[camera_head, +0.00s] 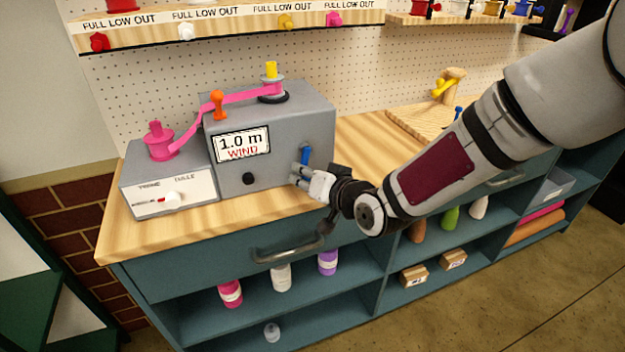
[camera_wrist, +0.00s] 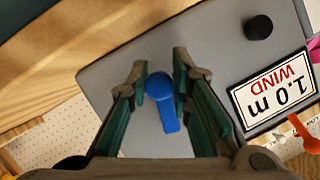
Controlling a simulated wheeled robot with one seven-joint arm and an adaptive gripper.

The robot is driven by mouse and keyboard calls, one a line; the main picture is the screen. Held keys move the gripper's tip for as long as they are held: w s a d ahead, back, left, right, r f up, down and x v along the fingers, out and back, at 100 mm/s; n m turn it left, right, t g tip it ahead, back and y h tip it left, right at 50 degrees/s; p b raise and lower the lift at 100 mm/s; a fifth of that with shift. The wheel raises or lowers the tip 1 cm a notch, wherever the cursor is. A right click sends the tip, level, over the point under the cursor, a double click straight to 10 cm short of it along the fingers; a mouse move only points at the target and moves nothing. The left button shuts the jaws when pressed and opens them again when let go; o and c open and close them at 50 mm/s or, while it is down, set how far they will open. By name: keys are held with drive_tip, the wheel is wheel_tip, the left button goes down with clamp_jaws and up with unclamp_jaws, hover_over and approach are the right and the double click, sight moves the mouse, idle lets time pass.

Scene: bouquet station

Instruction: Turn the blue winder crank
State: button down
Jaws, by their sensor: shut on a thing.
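The blue winder crank (camera_head: 305,156) is on the front face of the grey winder machine (camera_head: 290,115), right of the display (camera_head: 241,145), which reads "1.0 m WIND". My gripper (camera_head: 304,176) reaches it from the right and is shut on it. In the wrist view the crank (camera_wrist: 165,108) lies between the two green-padded fingers of my gripper (camera_wrist: 161,72), its round end near the fingertips. Pink ribbon (camera_head: 222,106) runs from a pink spool (camera_head: 158,141) to the yellow-topped winding post (camera_head: 271,72) on the machine.
A black knob (camera_head: 249,179) sits below the display. An orange knob (camera_head: 218,104) stands on top. A drawer handle (camera_head: 287,249) juts out below the counter.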

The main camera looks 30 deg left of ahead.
drive_tip(key=shift+a+r+m+y+b, duration=0.1)
drive_tip(key=shift+r+m+y+b, duration=0.15)
drive_tip(key=shift+m+y+b, duration=0.6)
drive_tip(key=shift+m+h+p, duration=0.25)
drive_tip(key=shift+m+p, duration=0.1)
drive_tip(key=shift+p, duration=0.05)
drive_tip(key=shift+f, duration=0.1)
drive_tip(key=c, duration=1.5)
unclamp_jaws()
drive_tip(key=shift+g, duration=0.3)
drive_tip(key=shift+o, duration=0.2)
drive_tip(key=shift+s, duration=0.25)
drive_tip(key=v, duration=1.1)
drive_tip(key=shift+s+d, duration=0.2)
drive_tip(key=shift+d, duration=0.15)
